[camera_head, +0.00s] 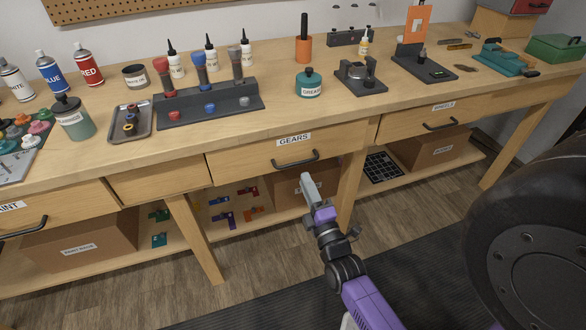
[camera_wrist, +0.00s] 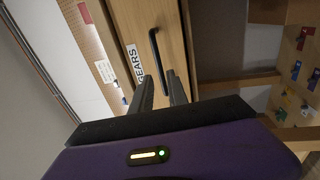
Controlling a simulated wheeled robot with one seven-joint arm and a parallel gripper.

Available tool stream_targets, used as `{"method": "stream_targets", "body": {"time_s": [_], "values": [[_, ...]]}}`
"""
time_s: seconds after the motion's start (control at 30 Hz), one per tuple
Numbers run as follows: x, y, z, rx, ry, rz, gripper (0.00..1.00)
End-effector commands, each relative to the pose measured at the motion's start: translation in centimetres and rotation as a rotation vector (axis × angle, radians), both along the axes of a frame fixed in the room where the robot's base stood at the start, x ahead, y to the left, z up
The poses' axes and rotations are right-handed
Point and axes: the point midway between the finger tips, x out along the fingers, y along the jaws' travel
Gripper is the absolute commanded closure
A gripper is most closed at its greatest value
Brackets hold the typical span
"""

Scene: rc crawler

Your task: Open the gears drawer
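The gears drawer (camera_head: 240,165) is a light wood front under the workbench top, with a "GEARS" label and a black bar handle (camera_head: 296,160). It looks closed, flush with the bench. My gripper (camera_head: 307,180) is just in front of and below the handle in the head view. In the wrist view, my two dark fingers (camera_wrist: 160,86) are apart and empty. There the handle (camera_wrist: 155,48) lies just beyond the fingertips, and the drawer front (camera_wrist: 125,22) fills the area around it. I cannot tell any contact between fingers and handle.
A lower shelf holds boxes and coloured parts. A large black tyre (camera_head: 535,235) stands at the right.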

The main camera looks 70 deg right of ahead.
Motion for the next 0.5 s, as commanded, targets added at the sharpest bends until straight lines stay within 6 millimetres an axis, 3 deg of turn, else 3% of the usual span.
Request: {"method": "stream_targets", "body": {"time_s": [0.5], "values": [[4.4,-5.0,1.3,-0.002,0.0,0.002,0.8]]}}
